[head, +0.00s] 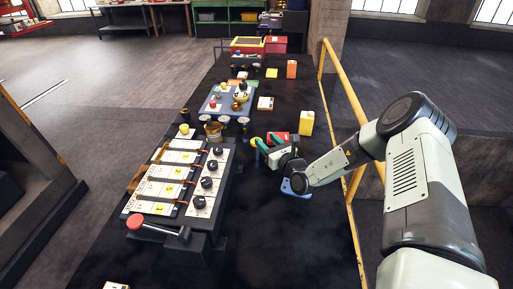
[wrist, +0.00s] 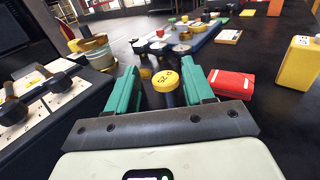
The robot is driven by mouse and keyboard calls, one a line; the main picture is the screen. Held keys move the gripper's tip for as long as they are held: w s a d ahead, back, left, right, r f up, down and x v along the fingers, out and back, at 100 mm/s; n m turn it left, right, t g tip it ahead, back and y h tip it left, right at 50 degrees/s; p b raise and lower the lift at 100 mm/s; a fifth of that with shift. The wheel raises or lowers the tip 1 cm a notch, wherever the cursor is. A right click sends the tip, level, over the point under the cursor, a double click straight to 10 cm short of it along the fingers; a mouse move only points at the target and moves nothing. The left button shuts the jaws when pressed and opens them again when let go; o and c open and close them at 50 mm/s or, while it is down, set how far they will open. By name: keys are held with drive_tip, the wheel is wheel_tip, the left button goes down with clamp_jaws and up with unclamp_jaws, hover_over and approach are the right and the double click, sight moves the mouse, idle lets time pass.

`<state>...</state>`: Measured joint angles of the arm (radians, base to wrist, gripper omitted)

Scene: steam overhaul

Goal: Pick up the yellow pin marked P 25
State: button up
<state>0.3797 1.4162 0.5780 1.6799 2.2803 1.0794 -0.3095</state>
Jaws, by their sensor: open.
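A yellow round-headed pin (wrist: 165,80) with dark markings on its top and a dark shank stands between my jaws in the wrist view. Its marking appears upside down and is too small to read surely. A second, smaller yellow head (wrist: 146,73) shows just behind it to the left. My gripper (wrist: 162,88) has two green fingers, one on each side of the pin, with gaps visible. In the head view my gripper (head: 268,147) is low over the dark table, and a yellow head (head: 256,141) shows at its fingertips. The pin's lower end is hidden.
A red box (wrist: 232,84) lies just right of the right finger. A yellow canister (head: 306,122) stands farther right. The white panel with black knobs (head: 197,204) is on the left. A blue tray (head: 217,107) with parts lies beyond. A yellow rail (head: 346,88) runs along the right.

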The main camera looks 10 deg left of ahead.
approach(257, 150)
drive_tip(key=x, duration=0.3)
drive_tip(key=shift+w, duration=0.3)
drive_tip(key=shift+x, duration=3.8)
drive_tip(key=shift+r, duration=0.15)
drive_tip(key=shift+d, duration=0.1)
clamp_jaws()
drive_tip(key=shift+r, duration=0.1)
